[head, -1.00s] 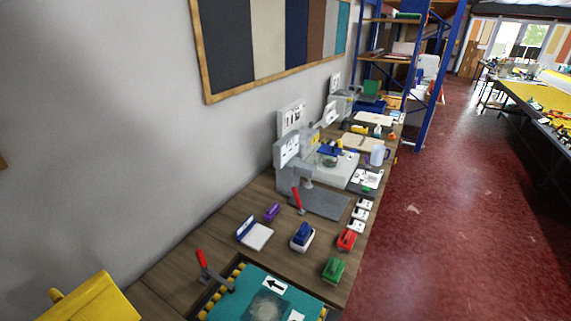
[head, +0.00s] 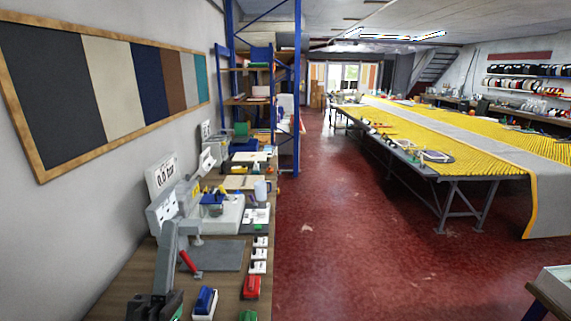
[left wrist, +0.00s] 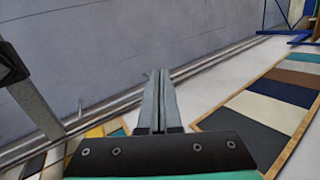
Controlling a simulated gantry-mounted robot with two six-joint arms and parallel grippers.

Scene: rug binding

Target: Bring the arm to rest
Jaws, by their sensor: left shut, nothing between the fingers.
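My left gripper (head: 171,226) shows at the lower left of the head view, with straight grey fingers pointing up from a dark plate and a green part. In the left wrist view its fingers (left wrist: 155,76) lie together, with nothing held between them. It stands in front of the bench with the grey press machine (head: 165,195) beyond it. I cannot tell the exact gap to the machine. My right gripper is in neither view.
The wooden bench (head: 125,285) along the left wall carries a blue stapler-like tool (head: 205,303), a red one (head: 251,287) and white switches (head: 259,254). A framed swatch board (head: 120,75) hangs above. The red floor (head: 330,230) is clear up to the yellow-covered table (head: 450,150).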

